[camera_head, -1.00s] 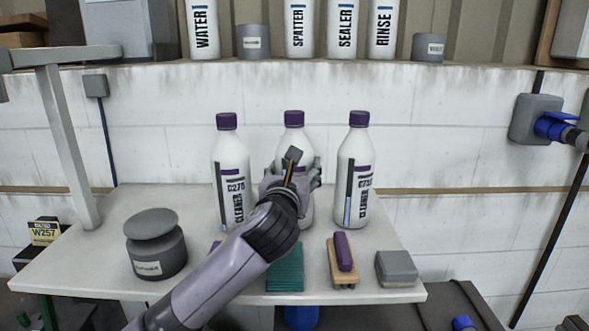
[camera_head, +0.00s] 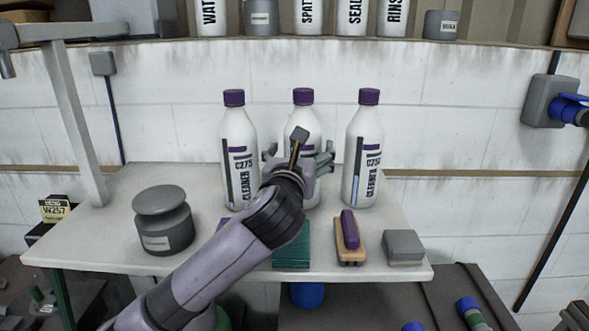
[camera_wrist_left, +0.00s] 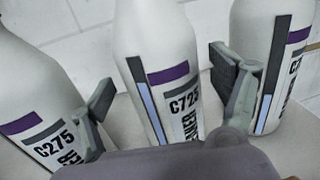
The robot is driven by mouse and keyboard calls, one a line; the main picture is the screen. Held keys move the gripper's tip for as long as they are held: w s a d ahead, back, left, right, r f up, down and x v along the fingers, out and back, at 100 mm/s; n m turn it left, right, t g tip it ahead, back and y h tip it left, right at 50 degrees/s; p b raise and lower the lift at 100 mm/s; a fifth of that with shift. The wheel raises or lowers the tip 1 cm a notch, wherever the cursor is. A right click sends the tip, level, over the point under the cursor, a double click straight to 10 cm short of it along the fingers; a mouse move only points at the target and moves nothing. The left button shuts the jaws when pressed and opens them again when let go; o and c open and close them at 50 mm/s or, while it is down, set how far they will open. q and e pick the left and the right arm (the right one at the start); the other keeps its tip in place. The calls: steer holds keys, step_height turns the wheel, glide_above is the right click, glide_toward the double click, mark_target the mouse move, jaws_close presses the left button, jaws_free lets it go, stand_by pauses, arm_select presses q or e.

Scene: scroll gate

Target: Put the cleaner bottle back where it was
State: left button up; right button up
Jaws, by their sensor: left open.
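Three white cleaner bottles with purple caps stand upright in a row on the white table (camera_head: 110,245). The left one (camera_head: 233,130) reads C275 and the right one (camera_head: 366,135) looks like C752. The middle bottle (camera_head: 302,112) is partly hidden behind my left gripper (camera_head: 298,160); in the left wrist view its label (camera_wrist_left: 165,90) looks like C725. My left gripper (camera_wrist_left: 165,95) is open, with its fingers spread on either side of the middle bottle; whether they touch it I cannot tell. My right gripper is not in view.
A grey lidded jar (camera_head: 163,220), a green cloth (camera_head: 292,248), a brush with a purple top (camera_head: 349,238) and a grey block (camera_head: 403,247) lie on the table. A shelf above holds several bottles and grey pots.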

arm_select(q)
steer(key=s+a+b, duration=0.1)
steer(key=s, duration=0.8)
steer(key=shift+s+a+b, duration=0.25)
steer(key=shift+b, duration=0.15)
